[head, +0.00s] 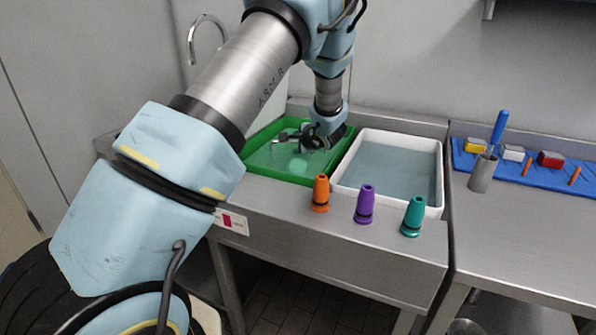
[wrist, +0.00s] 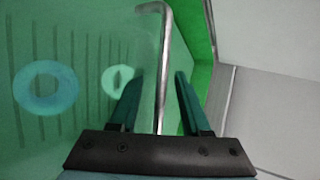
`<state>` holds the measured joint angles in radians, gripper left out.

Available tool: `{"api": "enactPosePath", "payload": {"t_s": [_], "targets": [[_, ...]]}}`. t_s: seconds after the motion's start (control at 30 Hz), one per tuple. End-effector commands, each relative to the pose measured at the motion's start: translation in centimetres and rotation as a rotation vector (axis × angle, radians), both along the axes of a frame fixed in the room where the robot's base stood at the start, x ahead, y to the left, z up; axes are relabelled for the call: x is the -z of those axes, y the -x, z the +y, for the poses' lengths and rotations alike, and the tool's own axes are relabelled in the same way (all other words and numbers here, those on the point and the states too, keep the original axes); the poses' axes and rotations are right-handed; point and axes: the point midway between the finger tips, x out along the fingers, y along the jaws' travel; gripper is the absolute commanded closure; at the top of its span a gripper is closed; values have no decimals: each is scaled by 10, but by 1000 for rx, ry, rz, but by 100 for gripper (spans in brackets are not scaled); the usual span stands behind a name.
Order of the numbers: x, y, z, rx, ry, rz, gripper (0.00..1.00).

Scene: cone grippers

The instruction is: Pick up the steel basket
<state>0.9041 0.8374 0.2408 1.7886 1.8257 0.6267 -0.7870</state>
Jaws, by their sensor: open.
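A bent steel rod (wrist: 164,50) runs between my two fingers in the wrist view; it looks like a handle or rim of the steel basket, but the basket's full shape cannot be made out. My gripper (wrist: 160,76) is open, with one dark green finger on each side of the rod and a gap visible. In the head view my gripper (head: 292,140) is low over the green tray (head: 262,168), pointing left. My wrist hides part of the tray's far right side there.
A white basin (head: 390,190) of greyish liquid stands right of the tray. Orange (head: 320,193), purple (head: 365,205) and teal (head: 413,217) cones stand along the counter's front. A steel cup (head: 482,173) and blue mat (head: 530,173) are farther right. Pale rings (wrist: 46,88) lie in the tray.

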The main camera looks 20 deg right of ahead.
Motion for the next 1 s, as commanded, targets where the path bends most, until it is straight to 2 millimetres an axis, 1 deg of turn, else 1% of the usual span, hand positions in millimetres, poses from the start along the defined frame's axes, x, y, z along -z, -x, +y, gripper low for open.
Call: {"api": "enactPosePath", "payload": {"t_s": [0.1,0.13,0.53,1.0], "targets": [[0,0,0,0,0,0,53],[0,0,0,0,0,0,55],[0,1,0,0,0,0,100],[0,1,0,1,-1,0,100]]}}
